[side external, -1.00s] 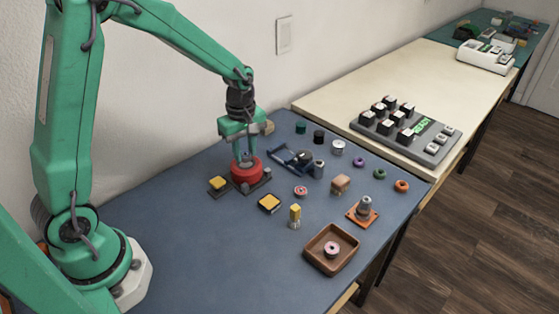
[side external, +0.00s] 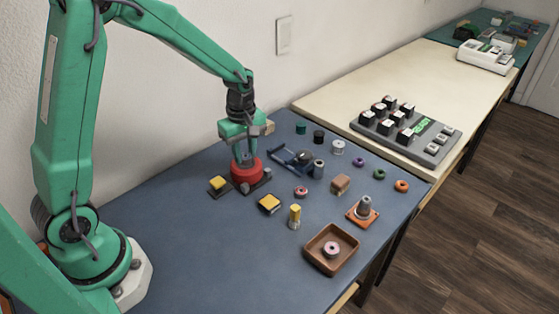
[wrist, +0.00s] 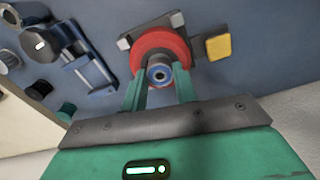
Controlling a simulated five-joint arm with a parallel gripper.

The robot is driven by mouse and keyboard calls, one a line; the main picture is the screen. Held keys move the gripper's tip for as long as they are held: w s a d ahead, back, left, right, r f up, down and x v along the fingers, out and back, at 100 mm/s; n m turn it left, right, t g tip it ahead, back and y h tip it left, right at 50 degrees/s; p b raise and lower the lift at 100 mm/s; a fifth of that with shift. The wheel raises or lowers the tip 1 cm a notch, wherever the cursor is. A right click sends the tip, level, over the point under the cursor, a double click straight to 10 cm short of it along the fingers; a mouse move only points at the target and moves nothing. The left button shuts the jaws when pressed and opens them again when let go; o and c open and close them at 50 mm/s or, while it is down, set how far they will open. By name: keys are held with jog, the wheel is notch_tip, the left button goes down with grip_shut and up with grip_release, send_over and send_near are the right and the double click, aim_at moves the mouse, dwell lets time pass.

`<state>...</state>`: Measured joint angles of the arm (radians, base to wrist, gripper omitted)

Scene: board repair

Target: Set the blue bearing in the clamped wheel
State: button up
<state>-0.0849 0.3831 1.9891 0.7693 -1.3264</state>
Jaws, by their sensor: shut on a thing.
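The red wheel (side external: 247,175) sits in a dark clamp (side external: 260,186) on the blue mat, and it also shows in the wrist view (wrist: 180,45). My gripper (side external: 246,160) is directly above the wheel, pointing down, with its green fingers at the wheel's middle. In the wrist view my gripper (wrist: 160,82) is shut on the blue bearing (wrist: 160,74), a small ring with a blue face and a grey centre. The bearing lines up closely with the wheel's middle. The fingers partly hide the wheel's bore, and I cannot tell how deep the bearing sits.
A yellow block (side external: 218,183) on a dark base stands just left of the clamp. A blue and grey fixture (side external: 290,158) stands to the right. Several rings and small parts lie further right, with a brown tray (side external: 331,249) at the front. The mat's left front is clear.

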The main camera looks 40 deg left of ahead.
aim_at(245, 156)
jog(key=shift+f, duration=0.5)
dwell(0.8)
jog(key=o, duration=0.7)
notch_tip(245, 156, up, 11)
dwell(1.3)
dwell(0.5)
